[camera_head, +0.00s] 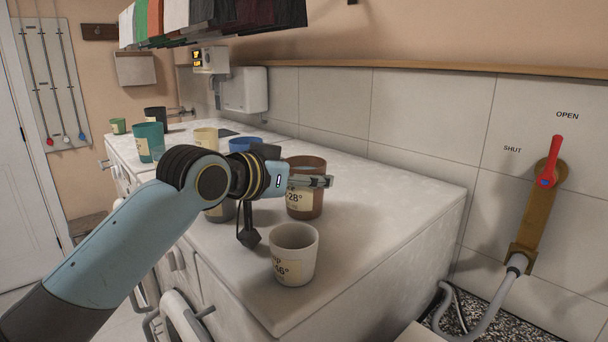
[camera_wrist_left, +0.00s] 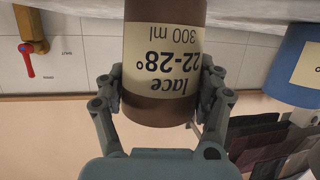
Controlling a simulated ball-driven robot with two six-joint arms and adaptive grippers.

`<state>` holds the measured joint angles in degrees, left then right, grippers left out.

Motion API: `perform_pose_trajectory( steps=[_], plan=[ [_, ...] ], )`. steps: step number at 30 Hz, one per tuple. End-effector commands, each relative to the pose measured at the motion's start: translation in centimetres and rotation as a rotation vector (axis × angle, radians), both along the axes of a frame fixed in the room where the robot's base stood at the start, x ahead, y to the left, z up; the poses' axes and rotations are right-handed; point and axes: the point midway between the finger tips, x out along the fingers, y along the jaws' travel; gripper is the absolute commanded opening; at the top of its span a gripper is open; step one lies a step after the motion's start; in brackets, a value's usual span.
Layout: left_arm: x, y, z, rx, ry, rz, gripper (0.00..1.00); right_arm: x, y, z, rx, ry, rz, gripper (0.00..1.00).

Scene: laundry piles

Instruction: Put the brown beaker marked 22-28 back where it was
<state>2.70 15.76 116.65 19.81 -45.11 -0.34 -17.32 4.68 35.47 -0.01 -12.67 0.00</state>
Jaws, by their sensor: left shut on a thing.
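The brown beaker (camera_head: 305,202) is at the right part of the white counter top (camera_head: 400,193). Its pale label shows "-28°" in the head view. In the left wrist view the beaker (camera_wrist_left: 165,105) appears upside down and its label reads "lace 22-28° 300 ml". My left gripper (camera_head: 312,181) is shut on the beaker, with one finger on each side of it. The beaker looks upright. I cannot tell whether its base touches the counter. My right gripper is not in view.
A white beaker (camera_head: 294,256) stands nearest, in front of the brown one. A grey beaker (camera_head: 221,211) is partly hidden behind my arm. Blue (camera_head: 246,143), yellow (camera_head: 206,138) and teal (camera_head: 148,142) beakers stand farther back. A red-handled valve (camera_head: 551,162) is on the right wall.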

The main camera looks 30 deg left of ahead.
Motion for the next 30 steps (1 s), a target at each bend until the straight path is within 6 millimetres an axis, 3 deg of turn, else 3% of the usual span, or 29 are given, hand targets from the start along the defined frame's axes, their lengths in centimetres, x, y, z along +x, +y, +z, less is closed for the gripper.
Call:
perform_pose_trajectory(
  steps=[1,7,17,22,30],
  plan=[
    [0.0,0.0,-0.2,-0.001,0.001,0.0,0.7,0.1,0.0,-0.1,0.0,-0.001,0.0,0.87],
    [0.0,0.0,-0.1,-0.001,0.001,0.0,0.96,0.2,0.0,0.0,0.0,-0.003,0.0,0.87],
    [0.0,0.0,0.3,0.0,0.0,0.0,0.96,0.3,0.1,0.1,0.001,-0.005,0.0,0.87],
    [-2.3,0.5,0.7,0.005,0.0,-0.001,0.96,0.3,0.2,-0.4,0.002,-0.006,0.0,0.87],
    [-8.2,1.4,2.5,0.01,0.002,-0.003,0.96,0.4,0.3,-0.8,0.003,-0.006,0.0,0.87]
  ],
)
